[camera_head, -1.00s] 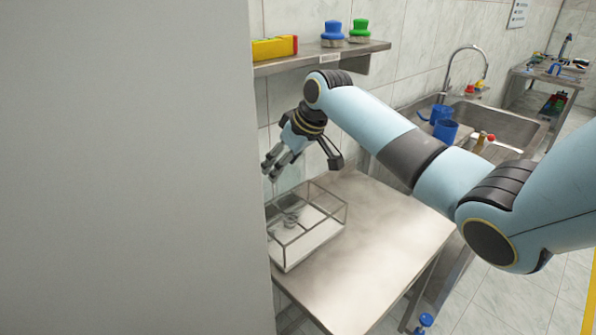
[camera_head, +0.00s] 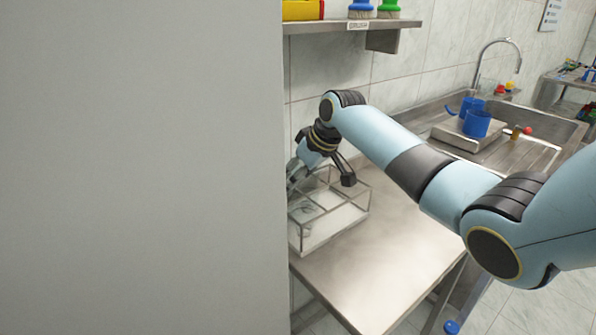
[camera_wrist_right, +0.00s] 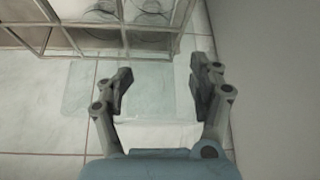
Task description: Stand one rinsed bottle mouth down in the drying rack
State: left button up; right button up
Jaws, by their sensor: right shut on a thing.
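The drying rack (camera_head: 338,222), an open wire frame with a pale floor, stands on the metal table. My right gripper (camera_head: 294,180) is at the rack's left back part, partly cut off by the grey panel. In the wrist view my right gripper (camera_wrist_right: 161,88) is shut on a pale, see-through thing, most likely the bottle (camera_wrist_right: 150,98); its outline is faint. The rack's bars (camera_wrist_right: 80,40) lie beyond the fingertips at upper left, with clear round shapes (camera_wrist_right: 150,38) among them. A clear round shape also shows inside the rack in the head view. My left gripper is out of view.
A large grey panel (camera_head: 140,170) blocks the left side. A shelf (camera_head: 350,27) with brushes hangs above. Blue mugs (camera_head: 476,123) stand by the sink (camera_head: 550,130) at right. The table (camera_head: 400,240) right of the rack is bare.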

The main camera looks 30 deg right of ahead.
jog(key=shift+f, duration=0.35)
jog(key=shift+f, duration=0.15)
jog(key=shift+f, duration=0.35)
jog(key=o, duration=1.1)
jog(key=shift+o, duration=0.2)
